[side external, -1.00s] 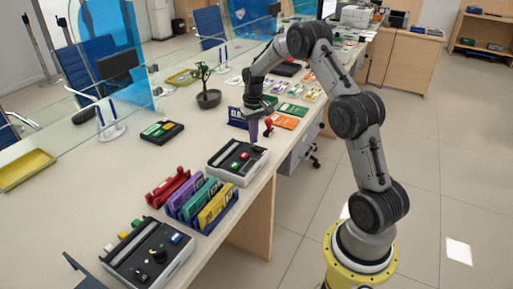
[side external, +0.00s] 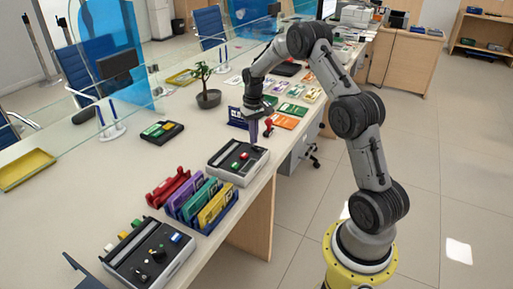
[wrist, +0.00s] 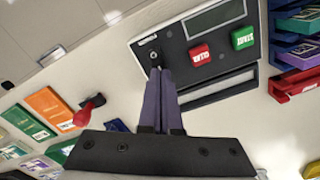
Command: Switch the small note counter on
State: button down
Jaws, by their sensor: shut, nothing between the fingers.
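The small note counter (side external: 222,163) is a grey and black box on the counter with a red and a green button on top. In the wrist view its dark top panel (wrist: 178,52) shows a grey display (wrist: 215,17), the red button (wrist: 199,53), the green button (wrist: 242,38) and a small round metal switch (wrist: 153,56). My gripper (side external: 253,143) points down over the machine's far right end. In the wrist view its purple fingers (wrist: 160,72) are together and empty, with tips right beside the switch. I cannot tell whether they touch it, nor the switch's position.
A red-handled stamp (side external: 268,127) and a blue sign (side external: 236,117) are close to my gripper. A potted plant (side external: 208,98) stands farther back.

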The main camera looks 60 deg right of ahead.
aim_at(254, 146)
jog(key=shift+f, duration=0.95)
dwell(0.4)
jog(key=shift+r, duration=3.6)
